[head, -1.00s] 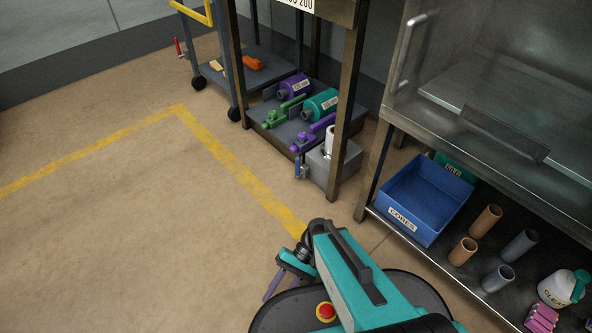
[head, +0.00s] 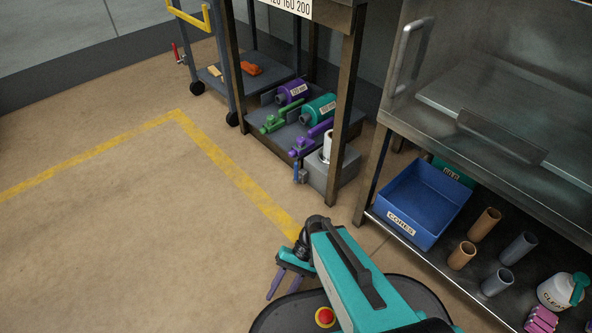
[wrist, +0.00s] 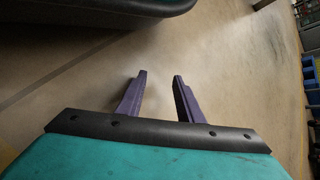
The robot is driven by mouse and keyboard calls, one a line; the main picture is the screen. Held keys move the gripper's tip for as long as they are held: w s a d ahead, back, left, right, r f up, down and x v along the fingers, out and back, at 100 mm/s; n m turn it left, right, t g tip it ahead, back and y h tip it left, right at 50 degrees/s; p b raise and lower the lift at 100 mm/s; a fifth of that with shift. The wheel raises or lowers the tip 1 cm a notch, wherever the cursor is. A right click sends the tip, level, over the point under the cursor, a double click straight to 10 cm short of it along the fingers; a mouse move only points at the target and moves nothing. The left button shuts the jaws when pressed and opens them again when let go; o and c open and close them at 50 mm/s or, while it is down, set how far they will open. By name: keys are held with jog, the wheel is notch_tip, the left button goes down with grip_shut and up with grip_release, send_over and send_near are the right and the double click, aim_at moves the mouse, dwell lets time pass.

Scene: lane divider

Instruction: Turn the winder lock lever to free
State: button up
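A small blue lever (head: 296,172) stands upright at the side of a grey box (head: 333,169) under the middle bench. A red lever (head: 175,52) stands by the trolley at the back left. I cannot tell which of these, if either, is the winder lock lever. My gripper (head: 283,293) is low at the front, over the floor and well apart from both levers. In the wrist view its two purple fingers (wrist: 159,76) stand apart with nothing between them.
The trolley (head: 226,57) has a yellow handle. Purple and green cylinders lie on the bench's lower shelf (head: 262,124). A blue bin (head: 408,207) and several tubes stand under the steel bench at right. The floor (head: 120,230) at left is clear.

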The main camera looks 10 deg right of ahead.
jog(key=w+d+h, duration=0.1)
jog(key=w, duration=0.1)
jog(key=w+d+t+h, duration=0.1)
jog(key=w+d, duration=0.1)
jog(key=w+d+r+n+h+p, duration=0.1)
jog(key=w, duration=0.1)
jog(key=shift+w+d+t, duration=0.3)
jog(key=shift+d+t, duration=0.1)
jog(key=shift+t+h, duration=0.8)
jog(key=w+d+r, duration=0.1)
jog(key=w+d+p, duration=0.1)
jog(key=w+d+r, duration=0.1)
jog(key=w, duration=0.1)
jog(key=shift+r+p, duration=0.3)
jog(key=shift+p, duration=0.1)
jog(key=w+d+r+n+t+h+p, duration=0.1)
jog(key=d+r+p, duration=0.2)
jog(key=r+p, duration=0.55)
jog(key=w+d+r+h+p, duration=0.1)
jog(key=d+r+h+p, duration=0.15)
jog(key=r+p, duration=0.65)
jog(key=s+r+g+p, duration=0.1)
jog(key=s+r+p, duration=0.8)
jog(key=r+p, duration=0.5)
jog(key=s+r+g+p, duration=0.2)
jog(key=s+r+p, duration=0.7)
jog(key=p, duration=1.9)
jog(key=shift+d+r+g+y+p, duration=0.15)
jog(key=shift+r+g+y+p, duration=0.2)
jog(key=shift+r, duration=2.85)
